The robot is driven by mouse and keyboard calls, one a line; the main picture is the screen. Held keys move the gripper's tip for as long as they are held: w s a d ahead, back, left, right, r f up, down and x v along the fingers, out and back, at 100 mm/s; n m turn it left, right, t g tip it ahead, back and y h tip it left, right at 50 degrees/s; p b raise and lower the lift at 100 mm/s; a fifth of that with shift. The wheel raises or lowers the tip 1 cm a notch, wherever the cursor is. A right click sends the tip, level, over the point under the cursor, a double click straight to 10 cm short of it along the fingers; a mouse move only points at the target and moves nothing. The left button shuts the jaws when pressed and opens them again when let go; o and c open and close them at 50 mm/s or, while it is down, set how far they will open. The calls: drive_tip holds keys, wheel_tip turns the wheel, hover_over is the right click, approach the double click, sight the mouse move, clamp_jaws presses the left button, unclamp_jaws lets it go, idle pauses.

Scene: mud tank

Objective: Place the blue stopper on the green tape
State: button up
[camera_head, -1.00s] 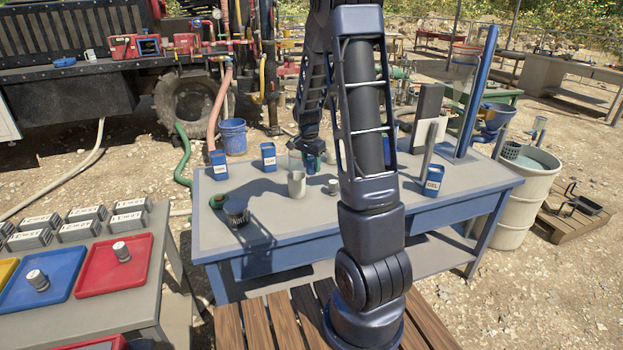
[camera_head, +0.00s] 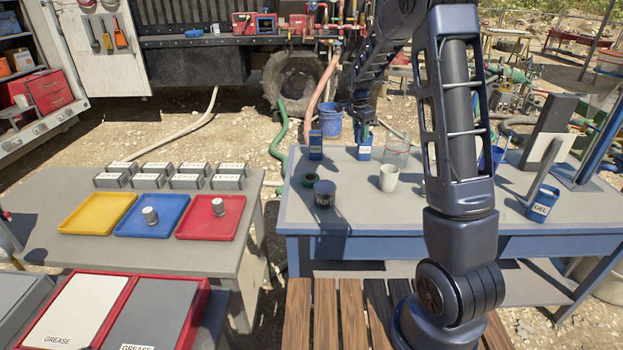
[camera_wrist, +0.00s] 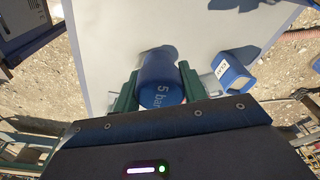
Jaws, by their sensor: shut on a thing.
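The blue stopper (camera_wrist: 161,82) is a short blue cylinder marked "5 bar". In the wrist view it sits between the green fingers of my gripper (camera_wrist: 158,92), which is shut on it. In the head view my gripper (camera_head: 364,122) is over the back of the grey table, by a labelled blue container; the stopper is not clearly seen there. The green tape (camera_head: 310,181) is a small green ring with a dark centre, lying near the table's left edge. It is to the left of my gripper and nearer the camera. It is not clearly seen in the wrist view.
A dark tin (camera_head: 324,194) stands right beside the tape. A pale cup (camera_head: 388,178), a clear beaker (camera_head: 396,154) and blue containers (camera_head: 316,146) stand on the grey table (camera_head: 350,221). The table's front middle is clear. Coloured trays (camera_head: 208,232) lie on the left table.

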drive_tip(key=r, duration=0.1)
hover_over(312, 177)
drive_tip(key=shift+m, duration=0.4)
drive_tip(key=f, duration=2)
drive_tip(key=shift+s+a, duration=0.1)
drive_tip(key=shift+a, duration=0.1)
drive_tip(key=o, duration=1)
drive_tip(key=shift+f, duration=0.1)
